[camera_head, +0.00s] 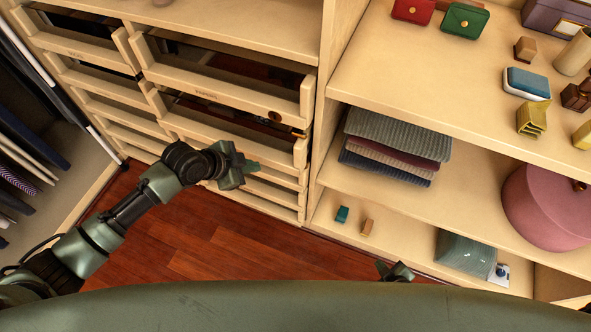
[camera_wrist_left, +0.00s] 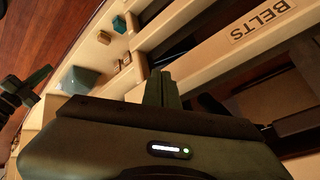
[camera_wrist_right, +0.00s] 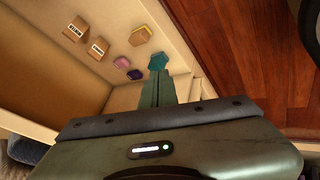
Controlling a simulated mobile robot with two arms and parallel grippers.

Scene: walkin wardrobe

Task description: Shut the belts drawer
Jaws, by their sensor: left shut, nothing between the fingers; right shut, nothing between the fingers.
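The belts drawer front (camera_wrist_left: 228,48), with its "BELTS" label, crosses the upper right of the left wrist view. The drawer stands open, with a dark interior behind the front. In the head view it appears to be the second pulled-out drawer (camera_head: 222,129) of the right column, though its label is not readable there. My left gripper (camera_head: 253,165) is shut and empty, close in front of that drawer; its fingertips (camera_wrist_left: 161,76) show beside the front's end. I cannot tell if they touch it. My right gripper (camera_head: 396,270) is low near the bottom shelf, shut and empty; its fingertips show in the right wrist view (camera_wrist_right: 158,77).
Another drawer (camera_head: 220,91) stands open directly above. More drawers are pulled out in the left column (camera_head: 85,47). Shelves on the right hold folded clothes (camera_head: 398,138), a pink round box (camera_head: 548,212) and small boxes. Red wooden floor (camera_head: 210,235) is clear below.

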